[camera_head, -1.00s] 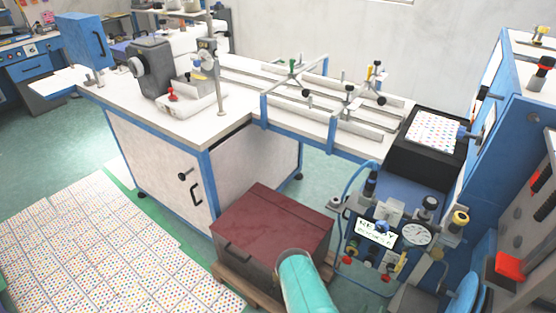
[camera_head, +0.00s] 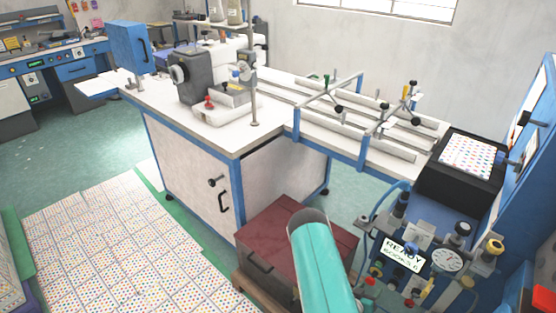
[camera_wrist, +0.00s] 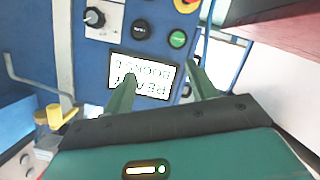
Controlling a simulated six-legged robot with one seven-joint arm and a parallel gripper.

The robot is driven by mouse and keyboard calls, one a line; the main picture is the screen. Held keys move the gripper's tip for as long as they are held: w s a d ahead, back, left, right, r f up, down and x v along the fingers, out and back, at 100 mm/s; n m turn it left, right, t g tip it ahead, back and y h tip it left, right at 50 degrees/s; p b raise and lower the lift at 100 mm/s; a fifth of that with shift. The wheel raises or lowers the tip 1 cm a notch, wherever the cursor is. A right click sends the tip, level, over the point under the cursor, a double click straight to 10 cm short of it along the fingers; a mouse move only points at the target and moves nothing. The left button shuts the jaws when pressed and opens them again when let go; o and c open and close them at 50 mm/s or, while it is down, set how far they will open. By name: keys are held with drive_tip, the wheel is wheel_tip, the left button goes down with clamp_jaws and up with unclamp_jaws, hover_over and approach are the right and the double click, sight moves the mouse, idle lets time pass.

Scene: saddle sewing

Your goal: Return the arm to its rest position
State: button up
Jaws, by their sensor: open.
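My arm shows in the body camera view as a teal link (camera_head: 322,264) rising from the bottom edge, in front of the dark red box. My gripper is out of that view. In the wrist view my gripper (camera_wrist: 160,70) is open, with two green fingers apart and nothing visible between them except the panel behind. The fingers point toward a blue control panel (camera_wrist: 95,55) with a lit screen, which appears upside down. The left finger overlaps part of the screen (camera_wrist: 148,76).
A sewing table (camera_head: 222,136) with a grey machine (camera_head: 196,78) and rails stands behind. The dark red box (camera_head: 270,230) is close to my arm. The panel with a gauge (camera_head: 446,261) and valves is at right.

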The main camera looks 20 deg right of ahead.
drive_tip(key=w+a+r+m+t+y, duration=0.1)
drive_tip(key=w+a+r+y, duration=0.3)
drive_tip(key=w+r, duration=0.45)
drive_tip(key=w+a+r+y, duration=0.1)
drive_tip(key=w+a+r, duration=0.4)
drive_tip(key=w+r, duration=0.35)
drive_tip(key=w+a+r+n+t+y, duration=0.1)
drive_tip(key=a+r+y, duration=0.2)
drive_tip(key=a+r, duration=0.4)
drive_tip(key=w+a+r+n+y, duration=0.1)
drive_tip(key=w+a+r+y, duration=0.1)
drive_tip(key=a+r, duration=0.5)
drive_tip(key=s+a+r+n+y, duration=0.2)
drive_tip(key=s+a+r, duration=0.3)
drive_tip(key=r, duration=0.3)
drive_tip(key=s+a+r+n+y, duration=0.2)
drive_tip(key=s+a+r, duration=0.2)
drive_tip(key=r, duration=0.5)
drive_tip(key=s+a+r+n+g, duration=0.1)
drive_tip(key=s+a+r, duration=0.1)
drive_tip(key=s, duration=0.7)
drive_tip(key=s+a+r+n+g, duration=0.1)
drive_tip(key=s+r, duration=0.3)
drive_tip(key=s, duration=0.4)
drive_tip(key=shift+s+a+r+n, duration=0.4)
drive_tip(key=shift+a+n, duration=0.2)
drive_tip(key=shift+a, duration=0.2)
